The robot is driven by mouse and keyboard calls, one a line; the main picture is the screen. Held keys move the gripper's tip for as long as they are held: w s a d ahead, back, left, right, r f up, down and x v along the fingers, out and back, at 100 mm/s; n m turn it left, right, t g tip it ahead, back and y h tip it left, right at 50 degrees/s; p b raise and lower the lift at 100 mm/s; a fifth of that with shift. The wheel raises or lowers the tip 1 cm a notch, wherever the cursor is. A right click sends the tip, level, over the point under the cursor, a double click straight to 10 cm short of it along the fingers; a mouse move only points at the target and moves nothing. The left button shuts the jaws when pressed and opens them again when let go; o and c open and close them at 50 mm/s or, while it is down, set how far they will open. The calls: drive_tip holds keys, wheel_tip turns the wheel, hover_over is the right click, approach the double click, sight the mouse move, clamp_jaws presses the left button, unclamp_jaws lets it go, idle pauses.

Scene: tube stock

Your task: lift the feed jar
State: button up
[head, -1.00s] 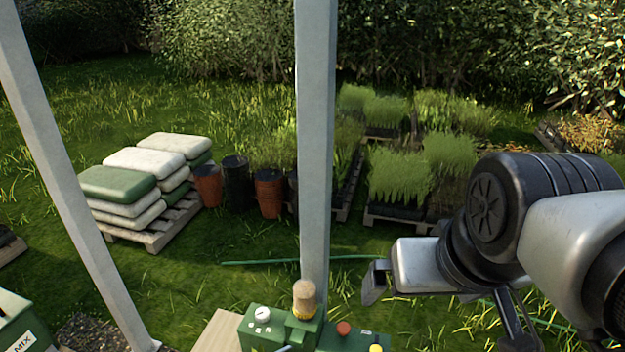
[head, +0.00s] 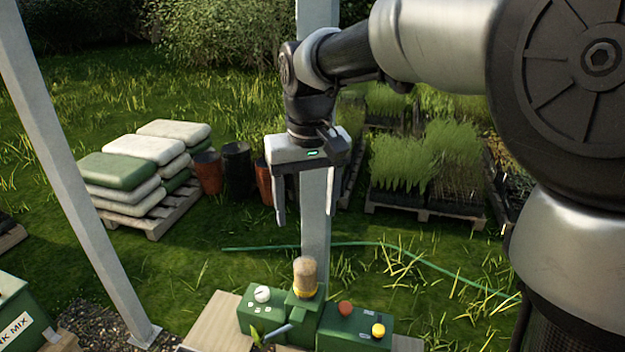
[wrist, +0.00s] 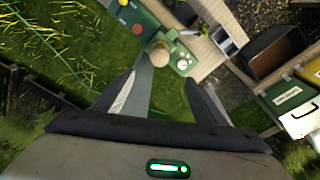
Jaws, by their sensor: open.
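The feed jar (head: 304,276) is a small jar with tan contents and a yellow band at its base. It stands upright on the green machine (head: 306,312) at the bottom middle of the head view. In the wrist view the jar (wrist: 159,54) shows from above, ahead of and between the fingers. My gripper (head: 304,220) points down with its fingers apart and empty. It hangs above the jar, clear of it. The gripper also shows in the wrist view (wrist: 165,82).
A grey post (head: 317,190) rises close behind the jar and gripper. The machine has a white gauge (head: 262,294), a red knob (head: 345,308) and a yellow knob (head: 378,330). A green bin (head: 22,318) stands at lower left. Stacked sacks (head: 130,175) and plant trays lie beyond on grass.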

approach(305, 262)
drive_tip(key=f, duration=0.5)
drive_tip(key=shift+w+a, duration=0.25)
drive_tip(key=shift+w+d+f, duration=0.1)
drive_tip(key=shift+w+f, duration=0.1)
drive_tip(key=shift+f, duration=1.15)
drive_tip(key=shift+w+f, duration=0.15)
drive_tip(key=shift+f, duration=1.2)
drive_tip(key=c, duration=1.2)
